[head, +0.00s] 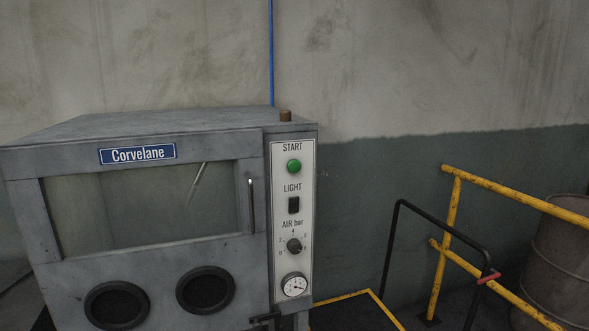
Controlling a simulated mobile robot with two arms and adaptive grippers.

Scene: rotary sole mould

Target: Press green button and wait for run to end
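The green button (294,166) sits under the word START near the top of a white control panel (279,222). The panel is on the right front of a grey cabinet (60,156) with a blue Corvelane label (138,154). The cabinet's window (140,212) is closed, and behind the glass a thin pale rod shows. Neither of my grippers is in the head view, and nothing touches the button.
Below the button are a black light switch (294,205), an air knob (294,246) and a gauge (294,285). Two round dark ports (205,290) are low on the cabinet front. Yellow railings (500,190), a black handle frame (440,226) and a barrel (560,255) stand at right.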

